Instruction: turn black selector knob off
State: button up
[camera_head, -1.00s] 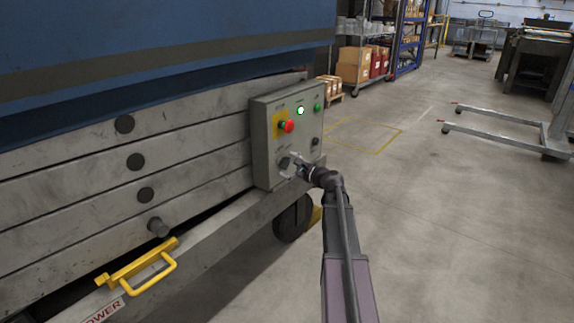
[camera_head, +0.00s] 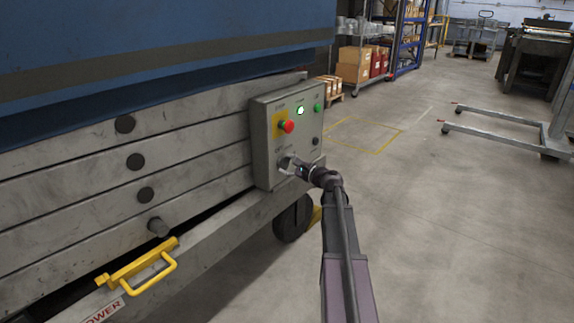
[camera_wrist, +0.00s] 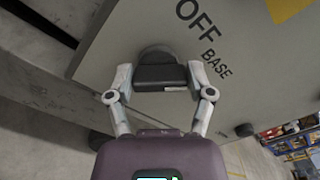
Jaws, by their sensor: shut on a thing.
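The black selector knob (camera_wrist: 160,72) is on the grey panel face in the wrist view, close below the printed words OFF and BASE. My gripper (camera_wrist: 160,84) has one finger on each side of the knob and is shut on it. In the head view my gripper (camera_head: 288,164) is at the lower left of the grey control box (camera_head: 262,150) and covers most of the knob there. A small pale mark shows on the knob's near edge.
The box also carries a red push button (camera_head: 288,126) on a yellow plate, a lit green lamp (camera_head: 300,110), a green button (camera_head: 318,107) and a small black knob (camera_head: 315,140). A yellow handle (camera_head: 140,275) juts out at lower left. Open floor lies right.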

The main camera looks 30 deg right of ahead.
jog(key=shift+n, duration=0.4)
jog(key=n, duration=0.3)
jog(key=shift+a, duration=0.15)
jog(key=shift+f+n, duration=0.15)
jog(key=shift+n, duration=2.35)
jog(key=o, duration=1.1)
jog(key=shift+s, duration=0.15)
jog(key=v, duration=1.1)
jog(key=shift+s, duration=0.35)
